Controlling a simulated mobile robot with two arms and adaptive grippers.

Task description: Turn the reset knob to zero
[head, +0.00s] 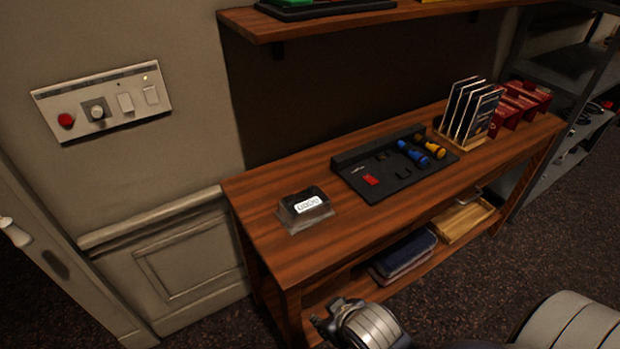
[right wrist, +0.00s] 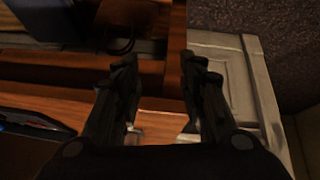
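A counter box (head: 305,208) with clear sides, a dark top and a white number display sits near the left end of the wooden desk (head: 262,200). Its digits are too small to read surely, and I cannot make out a knob on it. A round pale knob (head: 97,112) is on the white wall panel (head: 130,113), beside a red button (head: 66,120) and two switches. My right gripper (right wrist: 158,62) is open and empty in the right wrist view, its two dark fingers apart. Small pale patches show behind the fingers; I cannot tell what they are. My left gripper is out of view.
A black tray (head: 350,160) with blue and yellow tools and a red piece lies mid-desk. A card rack (head: 460,140) and red boxes (head: 520,103) stand to the right. A shelf (head: 330,24) hangs above. The desk around the counter box is clear.

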